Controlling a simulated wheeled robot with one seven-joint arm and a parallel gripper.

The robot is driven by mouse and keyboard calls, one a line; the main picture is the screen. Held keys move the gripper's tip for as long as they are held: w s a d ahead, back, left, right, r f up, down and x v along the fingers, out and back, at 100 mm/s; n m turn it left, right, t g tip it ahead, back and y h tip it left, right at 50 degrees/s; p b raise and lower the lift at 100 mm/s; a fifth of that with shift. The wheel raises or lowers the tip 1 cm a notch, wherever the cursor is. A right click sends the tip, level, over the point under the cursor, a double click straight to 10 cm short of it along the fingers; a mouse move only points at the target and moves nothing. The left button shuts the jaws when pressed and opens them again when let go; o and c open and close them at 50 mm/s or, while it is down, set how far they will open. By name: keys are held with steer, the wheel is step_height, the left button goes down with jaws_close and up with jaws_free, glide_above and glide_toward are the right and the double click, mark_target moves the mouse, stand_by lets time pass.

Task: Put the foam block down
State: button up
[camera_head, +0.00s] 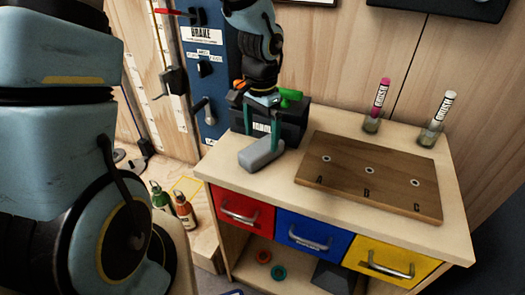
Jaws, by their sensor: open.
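The foam block (261,154) appears as a grey, rounded block at the left end of the wooden bench top (225,160). It looks to be resting on the bench, near the front left edge. My gripper (262,142) points down over it, with its two dark green fingers apart. The fingertips reach down to the block, and the near one stands close to its side. The picture is too small to tell whether either finger touches it.
A dark bin (290,122) with green and orange items stands just behind my gripper. A wooden board (370,180) marked A, B, C lies to the right. Red, blue and yellow drawers (308,233) are below.

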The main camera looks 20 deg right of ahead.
mark_target(262, 146)
steer(key=shift+f+p, duration=0.45)
steer(key=shift+f, duration=1.9)
steer(key=shift+c, duration=0.4)
steer(key=c, duration=1.4)
steer(key=shift+r, duration=0.1)
